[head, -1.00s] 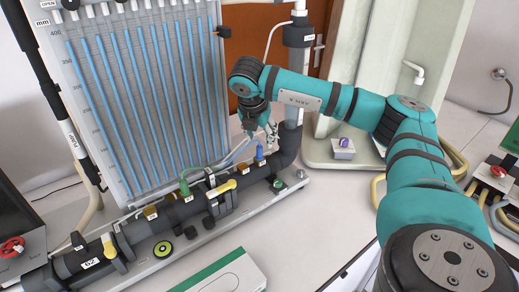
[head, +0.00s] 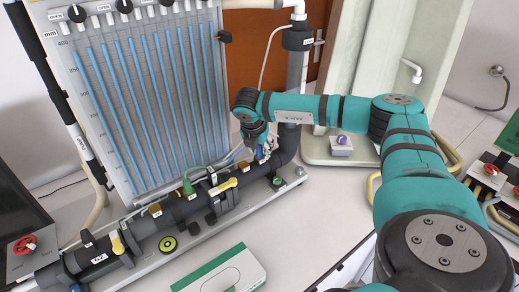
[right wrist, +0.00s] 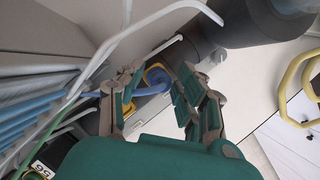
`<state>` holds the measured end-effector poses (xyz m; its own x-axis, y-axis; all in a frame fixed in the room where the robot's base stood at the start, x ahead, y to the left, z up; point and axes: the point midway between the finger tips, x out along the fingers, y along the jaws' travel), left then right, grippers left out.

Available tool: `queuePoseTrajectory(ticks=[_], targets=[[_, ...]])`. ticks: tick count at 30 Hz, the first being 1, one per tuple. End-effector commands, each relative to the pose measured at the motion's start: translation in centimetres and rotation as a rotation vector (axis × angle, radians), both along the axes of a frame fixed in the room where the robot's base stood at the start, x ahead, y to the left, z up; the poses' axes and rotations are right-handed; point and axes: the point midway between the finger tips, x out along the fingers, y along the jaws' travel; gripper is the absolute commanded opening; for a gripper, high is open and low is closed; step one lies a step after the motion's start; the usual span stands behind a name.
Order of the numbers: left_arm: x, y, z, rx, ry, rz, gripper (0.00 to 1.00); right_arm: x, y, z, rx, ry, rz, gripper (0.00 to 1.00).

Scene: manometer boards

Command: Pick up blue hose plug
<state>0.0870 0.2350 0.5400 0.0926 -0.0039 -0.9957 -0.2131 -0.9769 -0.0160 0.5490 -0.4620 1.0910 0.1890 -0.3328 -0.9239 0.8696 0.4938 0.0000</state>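The blue hose plug (head: 260,152) stands on the dark pipe at the right end of the manometer board's base. My right gripper (head: 257,146) has come down from above to the plug and partly hides it in the head view. In the right wrist view the blue plug (right wrist: 157,78) shows between the two spread fingers of my right gripper (right wrist: 157,84). The fingers are open, with a visible gap, and I see no firm contact. My left gripper is not in view.
A green plug (head: 187,184) and yellow-handled valve (head: 226,186) sit farther left along the pipe. The manometer board (head: 145,105) rises behind. A thick grey vertical pipe (head: 297,75) stands close by on the right. A green-white box (head: 222,272) lies in front.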

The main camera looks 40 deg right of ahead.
Motion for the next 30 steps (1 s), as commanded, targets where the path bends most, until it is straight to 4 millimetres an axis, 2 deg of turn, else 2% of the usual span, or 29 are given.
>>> queuePoseTrajectory(ticks=[1,7,19,23,27,30], targets=[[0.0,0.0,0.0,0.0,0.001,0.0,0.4,0.0,0.0,0.0,0.0,0.0,0.0,0.27],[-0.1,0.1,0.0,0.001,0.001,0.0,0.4,0.0,0.0,0.0,0.0,0.0,0.0,0.01],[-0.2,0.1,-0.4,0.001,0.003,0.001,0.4,0.0,0.0,0.3,0.0,-0.002,0.0,0.0],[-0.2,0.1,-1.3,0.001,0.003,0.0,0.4,0.1,0.0,1.2,0.0,-0.004,0.0,0.0],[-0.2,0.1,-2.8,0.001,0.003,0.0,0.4,0.1,0.0,3.1,0.001,-0.006,0.0,0.0],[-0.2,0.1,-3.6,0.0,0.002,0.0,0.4,-1.5,1.3,3.2,0.001,0.001,0.006,0.0]])
